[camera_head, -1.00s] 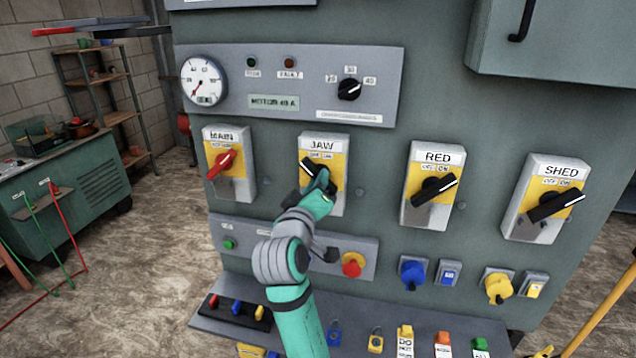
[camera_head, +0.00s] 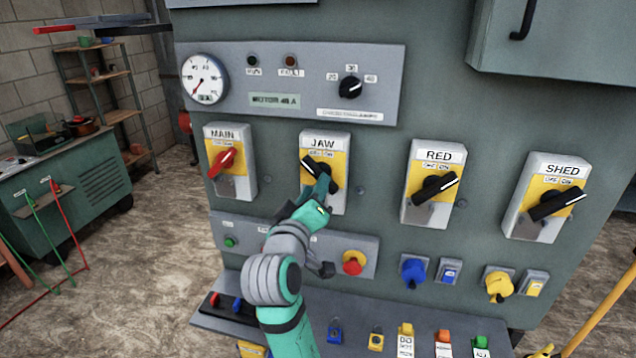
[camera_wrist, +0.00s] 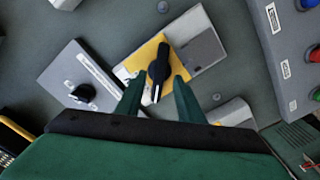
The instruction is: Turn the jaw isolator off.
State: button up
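The jaw isolator is a grey box with a yellow plate (camera_head: 338,165), labelled JAW, on the cabinet front. Its black handle (camera_head: 313,164) slants, with the white-marked end at the upper left, on the OFF side of the label. My gripper (camera_head: 322,184) is in front of the lower part of this isolator and hides some of it. In the wrist view, the black handle (camera_wrist: 158,65) lies between the two green fingers of my gripper (camera_wrist: 157,84). The fingers are apart, with a gap visible beside the handle's white-marked end.
The MAIN isolator (camera_head: 223,161) with a red handle is left of JAW. The RED (camera_head: 435,186) and SHED (camera_head: 556,204) isolators are to the right, their black handles pointing upper right. A red button (camera_head: 353,262) and a ledge with padlocks and tags (camera_head: 376,338) lie below.

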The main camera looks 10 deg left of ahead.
jog(key=s, duration=0.6)
jog(key=shift+s, duration=0.25)
jog(key=s+d+f+m+g+y, duration=0.15)
jog(key=s+f, duration=0.25)
jog(key=f, duration=0.6)
jog(key=s+d+f+m, duration=0.15)
jog(key=s+f, duration=0.25)
jog(key=f, duration=0.6)
jog(key=s+d+f+m, duration=0.1)
jog(key=s+d+f, duration=0.25)
jog(key=f, duration=0.55)
jog(key=s+d+f+m, duration=0.1)
jog(key=s+d+f, duration=0.1)
jog(key=s, duration=0.8)
jog(key=s+d+f+m+h, duration=0.1)
jog(key=s+d+f+m, duration=0.1)
jog(key=s, duration=0.8)
jog(key=s+d+f+m+g, duration=0.1)
jog(key=s+d, duration=0.4)
jog(key=s, duration=0.5)
notch_tip(320, 180, down, 3)
jog(key=shift+d+r+m, duration=0.1)
jog(key=shift+d+m, duration=0.05)
jog(key=shift+m, duration=0.45)
